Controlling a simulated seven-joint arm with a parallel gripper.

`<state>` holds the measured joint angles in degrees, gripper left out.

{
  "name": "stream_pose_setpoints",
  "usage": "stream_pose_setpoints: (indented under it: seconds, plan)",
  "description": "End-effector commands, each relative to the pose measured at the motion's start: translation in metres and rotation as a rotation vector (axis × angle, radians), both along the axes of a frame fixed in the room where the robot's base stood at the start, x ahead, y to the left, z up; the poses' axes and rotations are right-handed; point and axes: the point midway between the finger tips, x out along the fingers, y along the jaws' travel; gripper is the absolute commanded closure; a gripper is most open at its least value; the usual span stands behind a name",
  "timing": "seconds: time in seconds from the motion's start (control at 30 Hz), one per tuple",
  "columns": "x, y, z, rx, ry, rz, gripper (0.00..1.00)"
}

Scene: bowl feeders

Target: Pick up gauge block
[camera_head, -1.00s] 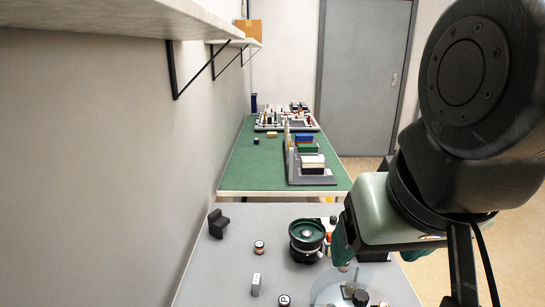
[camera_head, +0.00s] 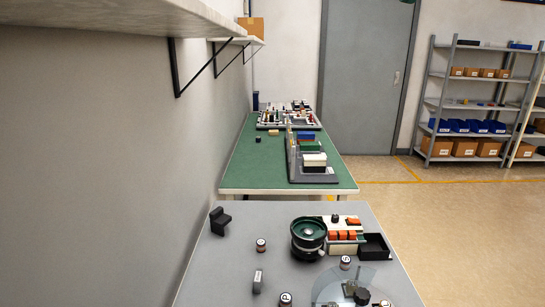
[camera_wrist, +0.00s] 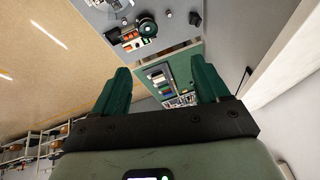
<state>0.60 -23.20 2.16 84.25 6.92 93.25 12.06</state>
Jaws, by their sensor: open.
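A small grey upright block (camera_head: 258,281), which looks like the gauge block, stands on the near grey table (camera_head: 215,270), left of centre in the head view. Nothing touches it. I cannot make it out in the wrist view. My gripper (camera_wrist: 160,85) shows only in the wrist view. Its two green fingers are wide apart with nothing between them. It is well away from the block, with both tables seen far beyond the fingers. My arm is out of the head view.
A round green-and-black bowl feeder (camera_head: 308,236) stands right of the block, beside a black open tray (camera_head: 375,247). A black angled block (camera_head: 219,221) and small labelled cylinders (camera_head: 261,245) are nearby. A clear disc (camera_head: 335,285) lies at the front right. A wall shelf (camera_head: 120,22) overhangs the left.

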Motion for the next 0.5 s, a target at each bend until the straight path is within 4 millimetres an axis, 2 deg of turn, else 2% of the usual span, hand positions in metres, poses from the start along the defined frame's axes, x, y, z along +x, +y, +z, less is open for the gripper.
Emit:
stream_pose_setpoints:
  seconds: [0.03,0.17,0.3,0.4,0.5]
  plan:
    - [0.023,0.012,0.000,0.089,0.037,-0.068,0.26]
    - [0.079,0.046,0.001,0.352,0.168,-0.265,0.26]
    - [0.142,0.075,-0.002,0.652,0.387,-0.505,0.26]
    - [0.175,0.085,-0.002,0.814,0.541,-0.643,0.26]
    - [0.199,0.089,-0.003,0.927,0.673,-0.744,0.26]
